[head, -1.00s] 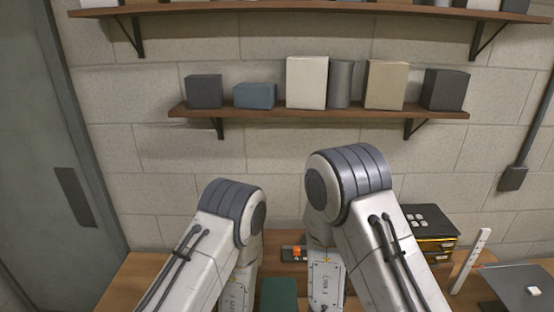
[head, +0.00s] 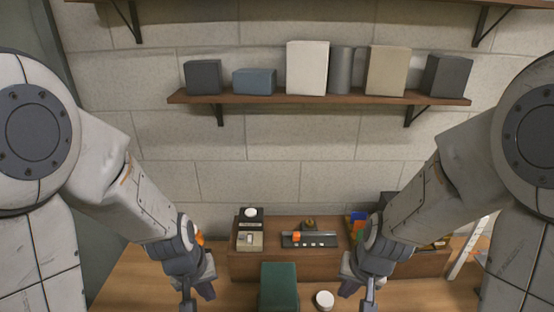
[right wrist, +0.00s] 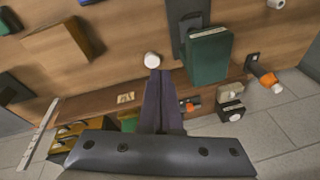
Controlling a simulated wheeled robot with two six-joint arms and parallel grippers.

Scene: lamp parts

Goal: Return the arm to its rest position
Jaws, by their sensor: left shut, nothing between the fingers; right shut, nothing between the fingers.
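My left gripper (head: 204,290) hangs over the left part of the wooden desk (head: 135,285), its dark fingers shut and empty. My right gripper (head: 348,288) is over the desk to the right of the green block (head: 279,284), also shut and empty. In the right wrist view its closed fingers (right wrist: 162,78) point toward a white round piece (right wrist: 152,59), which also shows in the head view (head: 323,299). I cannot tell from the views whether they touch, but nothing is held. Both arms are bent, their upper links wide at the picture's sides.
A raised wooden ledge (head: 268,265) at the back holds a dark tray with an orange piece (head: 297,237) and a box with a white round top (head: 250,213). A wall shelf (head: 300,98) with several boxes is above. Yellow-black boxes (right wrist: 80,135) are right of my right gripper.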

